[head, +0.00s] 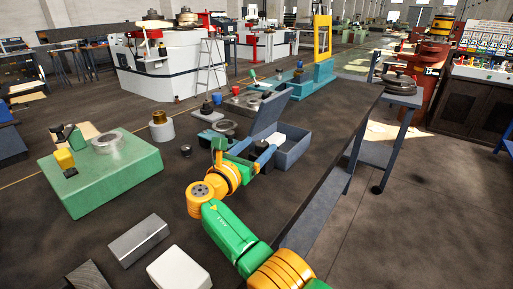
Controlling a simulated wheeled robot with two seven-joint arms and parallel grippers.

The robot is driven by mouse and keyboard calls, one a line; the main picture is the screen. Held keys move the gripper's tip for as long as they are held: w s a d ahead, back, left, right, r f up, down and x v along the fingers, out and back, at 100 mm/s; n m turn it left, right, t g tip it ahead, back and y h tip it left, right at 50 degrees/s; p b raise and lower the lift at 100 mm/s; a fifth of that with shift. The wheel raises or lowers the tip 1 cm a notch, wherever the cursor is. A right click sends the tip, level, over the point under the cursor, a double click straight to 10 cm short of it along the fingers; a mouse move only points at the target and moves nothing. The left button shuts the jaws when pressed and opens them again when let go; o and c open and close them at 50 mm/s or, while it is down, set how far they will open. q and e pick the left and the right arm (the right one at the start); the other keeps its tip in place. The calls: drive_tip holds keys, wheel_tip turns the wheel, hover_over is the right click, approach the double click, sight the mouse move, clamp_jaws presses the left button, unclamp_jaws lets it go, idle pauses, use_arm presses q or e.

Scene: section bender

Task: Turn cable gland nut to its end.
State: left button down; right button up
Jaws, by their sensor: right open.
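A brass-coloured nut (159,117), which looks like the cable gland nut, sits on top of a light grey cylindrical base (160,131) upright on the dark table, left of the middle in the head view. My right gripper (267,157) is open, to the right of the nut and well apart from it. It is at the near side of a grey-blue open box, and its jaws look empty. My left gripper is not in view.
The open grey-blue box (293,152) stands right of the nut. A green block (120,177) with a metal ring (107,142) lies to the left. Metal blocks (138,239) lie in front. Small round parts (186,150) stand near the nut. The table's right edge is beyond my arm.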

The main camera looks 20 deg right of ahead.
drive_tip(key=shift+s+a+r+p, duration=0.1)
drive_tip(key=shift+a+r+p, duration=0.05)
drive_tip(key=shift+p, duration=0.2)
drive_tip(key=p+v, duration=0.2)
drive_tip(key=p, duration=0.1)
drive_tip(key=shift+s+a+r, duration=0.15)
drive_tip(key=shift+a+r, duration=0.05)
drive_tip(key=shift+r, duration=0.05)
drive_tip(key=v, duration=0.1)
drive_tip(key=p+v, duration=0.1)
drive_tip(key=v, duration=0.1)
drive_tip(key=shift+s+a+f, duration=0.1)
drive_tip(key=shift+s+f, duration=0.15)
drive_tip(key=shift+s+a+f, duration=0.15)
drive_tip(key=shift+s+a, duration=0.05)
drive_tip(key=shift+a, duration=0.1)
